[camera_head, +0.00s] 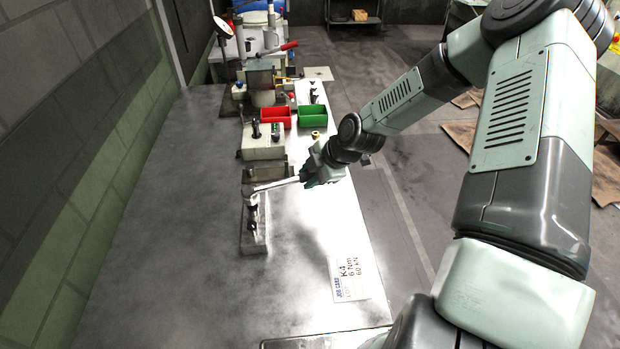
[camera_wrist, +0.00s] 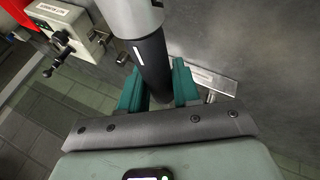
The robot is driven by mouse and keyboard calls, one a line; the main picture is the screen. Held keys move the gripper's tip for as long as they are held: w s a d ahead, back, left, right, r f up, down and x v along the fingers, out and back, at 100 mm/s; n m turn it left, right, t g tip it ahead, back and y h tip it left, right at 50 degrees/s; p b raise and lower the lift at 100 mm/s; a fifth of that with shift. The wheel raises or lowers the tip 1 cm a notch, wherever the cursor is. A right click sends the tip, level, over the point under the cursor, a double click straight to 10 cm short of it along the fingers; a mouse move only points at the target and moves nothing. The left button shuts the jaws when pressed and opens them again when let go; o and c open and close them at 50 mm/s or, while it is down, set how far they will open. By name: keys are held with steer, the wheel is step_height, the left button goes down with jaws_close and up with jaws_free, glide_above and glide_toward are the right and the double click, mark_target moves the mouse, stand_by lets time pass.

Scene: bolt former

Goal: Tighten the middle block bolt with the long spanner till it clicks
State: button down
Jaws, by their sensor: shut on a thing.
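My gripper (camera_head: 318,172) is shut on the long spanner (camera_head: 275,185), whose pale shaft reaches left over the bench. In the wrist view, the spanner's black grip (camera_wrist: 151,65) sits between my teal fingers (camera_wrist: 158,88). The spanner's far end is at the upper end of a narrow pale block (camera_head: 254,236) with dark bolts (camera_head: 252,224). The head appears at or just over the uppermost bolt; I cannot tell whether it is seated. The wrist view does not show the spanner's far end clearly.
A pale control box (camera_head: 262,143) with dark knobs stands behind the block. Red (camera_head: 276,117) and green (camera_head: 312,116) bins lie farther back. A job card (camera_head: 349,278) reading K4, 6 Nm, 60 kN lies on the bench (camera_head: 185,230). The left bench area is clear.

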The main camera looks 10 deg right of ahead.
steer(key=shift+r, duration=0.9)
